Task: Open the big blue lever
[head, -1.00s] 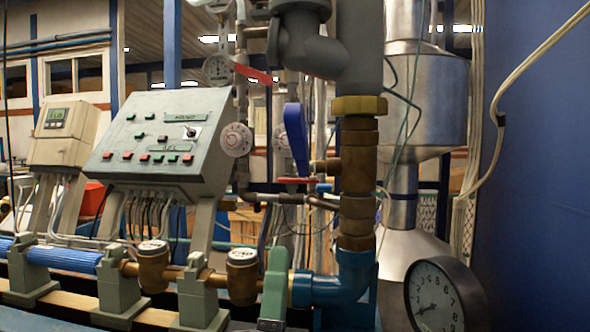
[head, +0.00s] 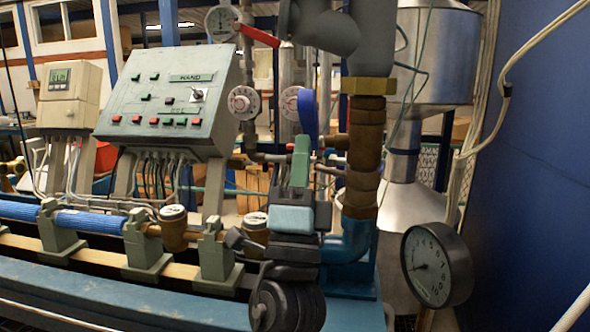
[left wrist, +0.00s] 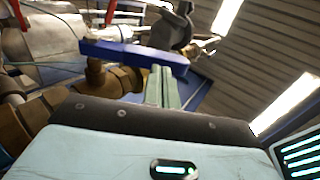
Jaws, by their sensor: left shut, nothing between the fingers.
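The big blue lever (head: 308,114) stands roughly upright on the piping, left of the thick brown vertical pipe, in the head view. In the left wrist view the blue lever (left wrist: 135,55) is a long bar across the upper middle, on a brass fitting. My left gripper (head: 302,142) has green fingers pointing up, shut and empty. Their tips show just below and in front of the lever in the head view. In the left wrist view the fingers (left wrist: 165,72) reach up near the lever's right part. I cannot tell whether they touch it. My right gripper is not in view.
A brown vertical pipe (head: 364,160) stands close to the right of my left gripper. A round black gauge (head: 437,264) is at the lower right. A control panel box (head: 168,102) stands at the left. A red lever (head: 259,34) is above the blue one.

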